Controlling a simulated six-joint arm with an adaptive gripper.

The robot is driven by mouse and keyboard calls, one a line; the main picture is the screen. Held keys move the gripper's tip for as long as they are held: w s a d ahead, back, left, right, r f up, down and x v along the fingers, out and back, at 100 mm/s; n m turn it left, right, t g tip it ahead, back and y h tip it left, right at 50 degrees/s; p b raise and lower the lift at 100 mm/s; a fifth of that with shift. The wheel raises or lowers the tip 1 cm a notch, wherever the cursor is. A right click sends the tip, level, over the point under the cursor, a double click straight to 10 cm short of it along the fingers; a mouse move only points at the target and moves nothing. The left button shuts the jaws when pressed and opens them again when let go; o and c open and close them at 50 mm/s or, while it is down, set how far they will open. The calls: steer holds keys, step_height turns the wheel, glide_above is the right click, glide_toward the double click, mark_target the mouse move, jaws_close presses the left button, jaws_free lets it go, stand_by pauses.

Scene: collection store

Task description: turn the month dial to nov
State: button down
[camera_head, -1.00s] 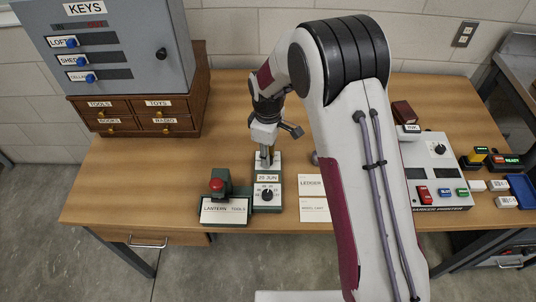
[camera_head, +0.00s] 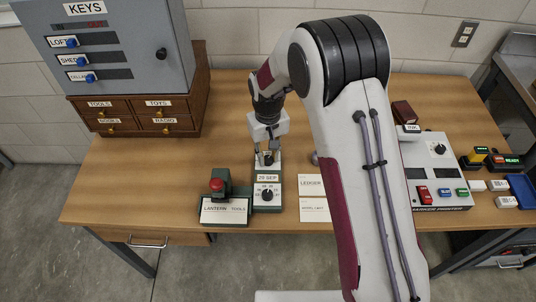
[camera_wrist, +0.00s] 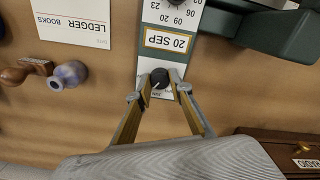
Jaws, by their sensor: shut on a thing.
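The date stamp is a narrow green and white unit on the table, with the month dial (camera_wrist: 160,78), a dark round knob with a pale pointer line, at its far end. Its date window (camera_wrist: 170,41) reads 20 SEP in the wrist view; the window also shows in the head view (camera_head: 267,178). My gripper (camera_wrist: 163,88) is shut on the month dial, one finger on each side of it. In the head view my gripper (camera_head: 267,157) reaches down onto the far end of the unit and partly hides the dial. The day dial (camera_head: 267,195) sits at the near end.
A red button unit marked LANTERN TOOLS (camera_head: 224,208) stands left of the date unit. LEDGER cards (camera_head: 312,185) lie to the right, with a wooden-handled stamp (camera_wrist: 68,75) near them. A drawer cabinet (camera_head: 140,115) stands at the back left. A printer panel (camera_head: 437,175) is farther right.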

mark_target(268, 158)
steer(key=m, duration=0.4)
steer(key=shift+m, duration=2.5)
steer(key=c, duration=1.8)
jaws_free()
steer(key=shift+r, duration=0.1)
steer(key=shift+r, duration=5.85)
